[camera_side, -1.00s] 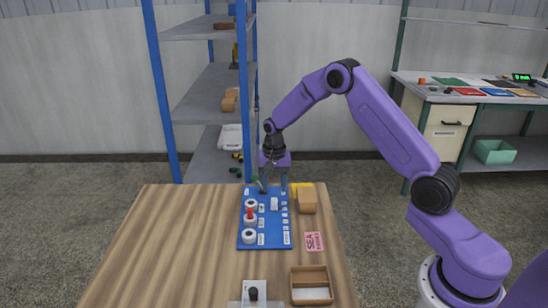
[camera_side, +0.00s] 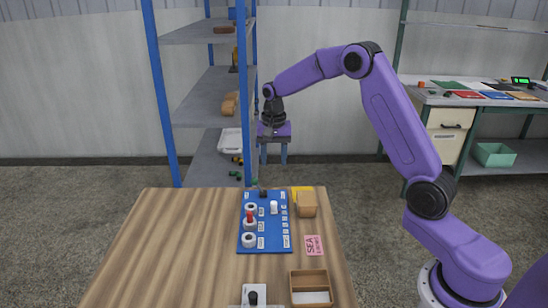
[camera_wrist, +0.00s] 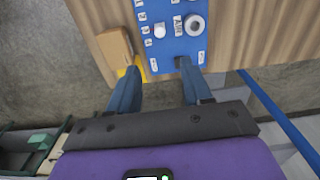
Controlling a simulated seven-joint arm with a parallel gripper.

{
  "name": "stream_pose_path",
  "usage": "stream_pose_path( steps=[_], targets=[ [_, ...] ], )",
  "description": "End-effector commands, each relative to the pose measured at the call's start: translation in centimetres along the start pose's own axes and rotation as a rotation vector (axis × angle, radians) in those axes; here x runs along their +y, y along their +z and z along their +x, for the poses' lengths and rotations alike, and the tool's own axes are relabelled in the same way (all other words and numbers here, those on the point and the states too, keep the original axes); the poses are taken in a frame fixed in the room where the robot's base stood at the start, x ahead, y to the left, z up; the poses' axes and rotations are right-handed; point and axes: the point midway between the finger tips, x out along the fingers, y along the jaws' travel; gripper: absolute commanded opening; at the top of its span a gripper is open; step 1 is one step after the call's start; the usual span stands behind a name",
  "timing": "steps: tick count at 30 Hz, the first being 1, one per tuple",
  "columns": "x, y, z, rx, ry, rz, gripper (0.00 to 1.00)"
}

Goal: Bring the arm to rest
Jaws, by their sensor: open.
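My gripper (camera_side: 273,158) is open and empty, raised above the far edge of the wooden table in the side view. In the wrist view my gripper (camera_wrist: 160,95) shows two blue fingers spread apart with nothing between them. Below it lies a blue board (camera_side: 276,236) with white ring-shaped parts, a red piece (camera_side: 250,216) standing in one ring, a white peg and several white labels. The board (camera_wrist: 165,68) also shows in the wrist view. A small dark piece (camera_side: 263,194) sits at the board's far edge.
A tan block (camera_side: 306,205) and a yellow item lie right of the board. A pink label (camera_side: 314,245) and a wooden tray (camera_side: 310,280) are nearer. A blue-posted shelf (camera_side: 206,82) stands behind at left. The table's left side (camera_side: 170,240) is clear.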

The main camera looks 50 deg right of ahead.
Motion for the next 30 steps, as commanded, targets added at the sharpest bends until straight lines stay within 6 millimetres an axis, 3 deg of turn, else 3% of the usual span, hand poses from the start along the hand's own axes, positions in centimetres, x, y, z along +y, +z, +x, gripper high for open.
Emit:
stream_pose_path(
  steps=[4,7,11,16,23,30],
  targets=[
    [-0.3,0.9,-0.3,0.001,-0.001,-0.036,0.49],
    [-0.9,3.2,-1.1,0.003,-0.003,-0.125,0.49],
    [-1.4,8.1,-2.5,0.006,-0.006,-0.315,0.49],
    [-0.5,14.9,-4.1,0.008,-0.009,-0.584,0.49],
    [2.9,23.2,-5.4,0.011,-0.015,-0.947,0.49],
    [8.8,30.2,-5.9,0.014,-0.020,-1.325,0.49]
  ],
)
